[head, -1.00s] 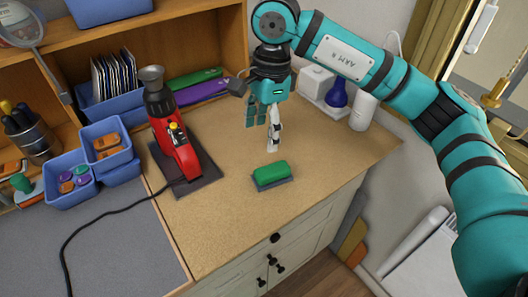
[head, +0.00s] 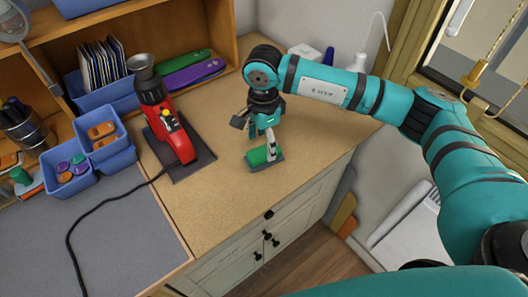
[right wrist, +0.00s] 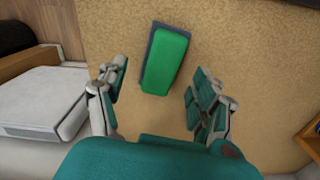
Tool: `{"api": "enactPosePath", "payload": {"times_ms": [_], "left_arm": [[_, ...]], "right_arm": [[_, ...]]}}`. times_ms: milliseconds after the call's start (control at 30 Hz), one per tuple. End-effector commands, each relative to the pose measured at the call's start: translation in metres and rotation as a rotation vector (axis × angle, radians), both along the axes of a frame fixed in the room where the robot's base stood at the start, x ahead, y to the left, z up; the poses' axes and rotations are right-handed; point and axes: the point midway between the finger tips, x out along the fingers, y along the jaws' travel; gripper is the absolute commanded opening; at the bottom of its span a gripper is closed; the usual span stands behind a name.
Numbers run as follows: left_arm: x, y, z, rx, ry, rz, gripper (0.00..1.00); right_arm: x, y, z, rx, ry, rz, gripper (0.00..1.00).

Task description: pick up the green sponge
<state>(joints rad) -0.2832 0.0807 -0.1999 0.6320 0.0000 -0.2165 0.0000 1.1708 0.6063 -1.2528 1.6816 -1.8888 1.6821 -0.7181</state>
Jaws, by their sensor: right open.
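The green sponge (head: 259,156) lies on the tan worktop, on a dark grey base or layer. My right gripper (head: 262,142) is directly above and behind it in the head view, pointing down, and its fingers partly cover the sponge. In the right wrist view the sponge (right wrist: 165,60) lies a little ahead of the open fingers, between their lines, and nothing is held. Whether the fingertips touch the worktop I cannot tell. My left gripper is not in view.
A red heat tool (head: 174,130) stands on a dark pad left of the sponge, with a black cable running left. Blue bins (head: 69,175) and a wooden shelf (head: 215,42) are further left and behind. The worktop (head: 215,215) is clear in front of the sponge.

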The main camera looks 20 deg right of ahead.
Motion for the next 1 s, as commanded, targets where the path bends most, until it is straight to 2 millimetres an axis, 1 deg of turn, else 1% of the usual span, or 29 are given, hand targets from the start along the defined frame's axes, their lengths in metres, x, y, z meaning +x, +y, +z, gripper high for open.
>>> {"api": "enactPosePath", "payload": {"times_ms": [33, 133, 200, 300, 400, 567, 833, 1000], "left_arm": [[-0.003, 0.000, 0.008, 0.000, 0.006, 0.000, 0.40], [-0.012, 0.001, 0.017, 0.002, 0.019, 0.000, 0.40], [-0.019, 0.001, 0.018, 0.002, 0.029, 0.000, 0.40], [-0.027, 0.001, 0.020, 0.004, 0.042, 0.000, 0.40], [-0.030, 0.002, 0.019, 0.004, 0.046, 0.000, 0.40], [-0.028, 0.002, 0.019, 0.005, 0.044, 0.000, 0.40], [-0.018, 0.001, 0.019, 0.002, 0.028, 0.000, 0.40], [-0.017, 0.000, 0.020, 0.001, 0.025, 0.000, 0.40]], "right_arm": [[0.000, -0.001, -0.004, -0.002, 0.007, -0.002, 0.67], [0.003, -0.003, -0.019, -0.001, 0.007, -0.003, 0.67], [0.003, -0.003, -0.031, -0.001, 0.005, 0.000, 0.67], [0.004, -0.003, -0.041, -0.001, 0.004, 0.000, 0.67], [0.004, -0.002, -0.044, 0.001, 0.001, 0.001, 0.67], [0.004, -0.002, -0.045, 0.000, 0.001, 0.001, 0.67], [0.004, -0.003, -0.045, 0.000, 0.001, 0.000, 0.33], [0.004, -0.003, -0.044, 0.000, 0.001, 0.000, 0.13]]}}
